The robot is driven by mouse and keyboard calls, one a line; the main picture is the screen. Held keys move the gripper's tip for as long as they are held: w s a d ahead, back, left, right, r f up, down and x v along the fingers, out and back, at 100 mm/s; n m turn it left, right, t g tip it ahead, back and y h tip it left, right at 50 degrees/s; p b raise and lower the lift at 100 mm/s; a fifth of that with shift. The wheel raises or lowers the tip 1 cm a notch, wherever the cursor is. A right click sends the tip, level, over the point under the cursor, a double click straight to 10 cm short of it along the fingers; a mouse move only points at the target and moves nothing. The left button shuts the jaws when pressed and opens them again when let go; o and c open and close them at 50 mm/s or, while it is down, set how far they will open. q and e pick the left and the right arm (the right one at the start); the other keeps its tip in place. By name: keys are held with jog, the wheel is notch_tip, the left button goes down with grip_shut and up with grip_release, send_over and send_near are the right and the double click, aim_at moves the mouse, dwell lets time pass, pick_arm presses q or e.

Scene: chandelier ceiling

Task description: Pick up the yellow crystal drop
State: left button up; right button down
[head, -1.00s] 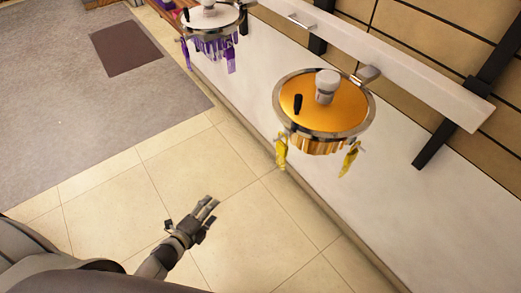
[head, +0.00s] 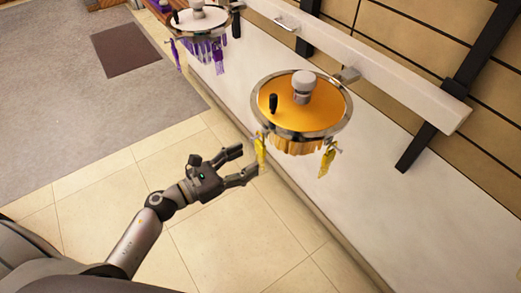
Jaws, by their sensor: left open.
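A chandelier (head: 315,112) with an orange top and silver rim hangs from a white wall bar at the centre right. One yellow crystal drop (head: 261,153) hangs from its left side, another yellow drop (head: 326,162) from its lower right. My left gripper (head: 242,163) is open just left of the left drop, fingers pointing at it. The fingertips are very close to the drop; I cannot tell whether they touch it. My right gripper is out of view.
A second chandelier (head: 199,24) with purple drops hangs further back along the white bar (head: 365,58). Black brackets (head: 433,132) cross the wall. The tiled floor (head: 215,240) is clear, with a grey carpet (head: 60,110) at the left.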

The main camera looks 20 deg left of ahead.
aim_at(258, 152)
pick_arm(q)
jog(key=shift+w+d+r, duration=0.1)
jog(key=shift+w+d, duration=0.2)
jog(key=shift+w, duration=0.1)
jog(key=p+x, duration=0.2)
jog(key=x, duration=0.2)
jog(key=shift+d+p, duration=0.1)
jog(key=shift+p, duration=0.2)
jog(key=shift+w+d, duration=0.15)
jog(key=shift+w, duration=0.1)
jog(key=c, duration=1.1)
jog(key=shift+c, duration=0.2)
